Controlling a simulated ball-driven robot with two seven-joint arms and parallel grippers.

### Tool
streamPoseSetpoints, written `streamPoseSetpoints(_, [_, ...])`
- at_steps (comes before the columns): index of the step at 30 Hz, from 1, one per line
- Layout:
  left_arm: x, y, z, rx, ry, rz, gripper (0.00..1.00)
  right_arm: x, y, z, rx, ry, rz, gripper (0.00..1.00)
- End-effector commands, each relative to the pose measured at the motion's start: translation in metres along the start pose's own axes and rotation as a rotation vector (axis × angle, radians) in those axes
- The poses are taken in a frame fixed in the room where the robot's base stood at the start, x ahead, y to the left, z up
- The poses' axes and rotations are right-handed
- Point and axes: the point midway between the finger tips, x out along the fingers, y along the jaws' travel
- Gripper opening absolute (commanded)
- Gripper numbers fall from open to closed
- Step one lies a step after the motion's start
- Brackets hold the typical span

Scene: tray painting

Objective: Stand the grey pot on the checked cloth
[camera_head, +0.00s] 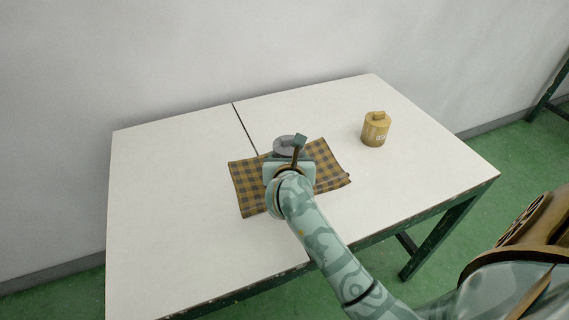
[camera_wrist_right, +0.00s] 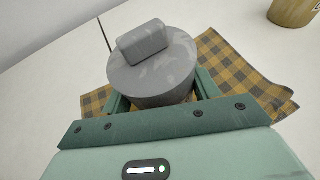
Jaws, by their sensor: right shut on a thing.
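The grey pot (camera_head: 283,144) has a round lid with a block-shaped knob. In the right wrist view the pot (camera_wrist_right: 150,72) is between the fingers of my right gripper (camera_wrist_right: 160,100), which is shut on it. The brown and dark checked cloth (camera_head: 240,185) lies on the white table, and it also shows in the right wrist view (camera_wrist_right: 240,75). The pot is over the far part of the cloth. Its base is hidden, so I cannot tell whether it touches the cloth. My left gripper is not in view.
A tan lidded pot (camera_head: 375,130) stands on the white table (camera_head: 170,200), to the right of the cloth and apart from it. The table's left side is bare. A dark seam runs across the tabletop behind the cloth.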

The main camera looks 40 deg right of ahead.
Motion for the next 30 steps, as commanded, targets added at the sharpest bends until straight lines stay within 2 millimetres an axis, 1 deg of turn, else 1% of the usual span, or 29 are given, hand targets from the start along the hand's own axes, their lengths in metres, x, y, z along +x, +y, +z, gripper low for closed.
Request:
streamPoseSetpoints(1, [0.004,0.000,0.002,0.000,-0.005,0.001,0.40,0.002,0.000,-0.004,0.000,-0.002,0.000,0.26])
streamPoseSetpoints(3, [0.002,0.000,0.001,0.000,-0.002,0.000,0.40,0.000,0.000,0.000,0.001,-0.005,0.001,0.26])
streamPoseSetpoints(7, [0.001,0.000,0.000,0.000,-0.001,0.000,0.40,0.000,0.000,0.002,0.002,-0.006,0.001,0.26])
streamPoseSetpoints(19, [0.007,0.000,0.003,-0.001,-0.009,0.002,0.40,0.004,0.000,-0.011,0.000,-0.004,0.000,0.26])
streamPoseSetpoints(23, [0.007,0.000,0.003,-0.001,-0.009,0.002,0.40,0.004,0.000,-0.010,0.001,-0.005,0.000,0.26])
streamPoseSetpoints(24, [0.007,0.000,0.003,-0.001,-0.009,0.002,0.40,0.004,0.000,-0.011,0.001,-0.002,0.000,0.71])
streamPoseSetpoints(25, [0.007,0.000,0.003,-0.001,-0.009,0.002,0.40,0.004,0.000,-0.011,0.001,-0.002,0.000,0.80])
streamPoseSetpoints(26, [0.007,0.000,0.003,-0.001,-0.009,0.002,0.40,0.004,0.000,-0.011,0.001,-0.002,0.000,0.82])
streamPoseSetpoints(30, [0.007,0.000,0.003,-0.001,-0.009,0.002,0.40,0.004,0.000,-0.011,0.001,-0.002,0.000,0.82])
